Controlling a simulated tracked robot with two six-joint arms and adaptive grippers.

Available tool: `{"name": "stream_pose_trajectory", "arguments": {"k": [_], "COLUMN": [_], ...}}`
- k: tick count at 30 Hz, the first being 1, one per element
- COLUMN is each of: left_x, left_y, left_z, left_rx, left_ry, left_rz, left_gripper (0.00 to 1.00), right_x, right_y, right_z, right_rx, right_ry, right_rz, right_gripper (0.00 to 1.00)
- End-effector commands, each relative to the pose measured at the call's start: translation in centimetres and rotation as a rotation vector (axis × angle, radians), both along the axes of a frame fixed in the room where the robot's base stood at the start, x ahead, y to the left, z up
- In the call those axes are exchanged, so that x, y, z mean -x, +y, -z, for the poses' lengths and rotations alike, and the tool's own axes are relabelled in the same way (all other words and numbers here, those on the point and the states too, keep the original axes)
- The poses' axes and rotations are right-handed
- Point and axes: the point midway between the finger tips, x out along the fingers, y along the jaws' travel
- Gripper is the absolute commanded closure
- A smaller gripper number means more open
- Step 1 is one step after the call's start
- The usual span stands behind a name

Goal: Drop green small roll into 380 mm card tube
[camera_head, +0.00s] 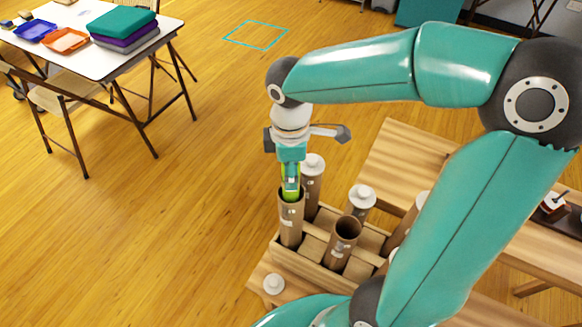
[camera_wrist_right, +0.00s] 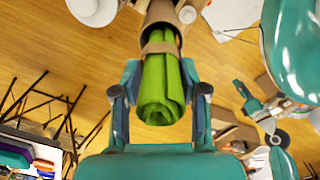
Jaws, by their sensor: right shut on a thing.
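My right gripper (camera_head: 290,182) points down and is shut on the green small roll (camera_head: 290,195). The roll also shows in the right wrist view (camera_wrist_right: 162,90), between the two fingers. Its far end is inside the mouth of an open brown card tube (camera_head: 290,222); its near part still stands out of the tube, in the grip. The tube stands upright in a wooden crate (camera_head: 318,273), and its mouth shows in the wrist view (camera_wrist_right: 160,16). I cannot read its length label. My left gripper is not in view.
Another open tube (camera_head: 341,245) stands to the right in the crate. White-capped tubes (camera_head: 313,180) (camera_head: 361,203) stand behind. A loose white cap (camera_head: 273,284) lies on the wooden table by the crate. A far white table (camera_head: 100,65) holds trays and folded cloth.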

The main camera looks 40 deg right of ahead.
Motion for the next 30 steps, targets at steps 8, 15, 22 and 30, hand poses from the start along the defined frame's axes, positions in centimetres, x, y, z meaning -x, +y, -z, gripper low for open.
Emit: {"name": "stream_pose_trajectory", "arguments": {"k": [8, 15, 22, 30], "left_x": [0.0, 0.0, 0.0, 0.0], "left_y": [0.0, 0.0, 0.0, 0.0], "left_z": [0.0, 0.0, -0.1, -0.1], "left_rx": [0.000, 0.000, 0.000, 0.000], "left_ry": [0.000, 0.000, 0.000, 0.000], "left_rz": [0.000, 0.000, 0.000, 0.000], "left_gripper": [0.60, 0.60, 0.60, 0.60], "right_x": [0.0, 0.0, -0.1, -0.1], "right_y": [0.0, 0.0, 0.0, 0.1], "right_z": [0.0, 0.0, -1.1, -6.0], "right_rx": [0.000, 0.000, 0.001, 0.000], "right_ry": [0.000, 0.000, -0.002, -0.006], "right_rz": [-0.001, -0.001, -0.001, 0.000], "right_gripper": [0.28, 0.28, 0.28, 0.28]}}
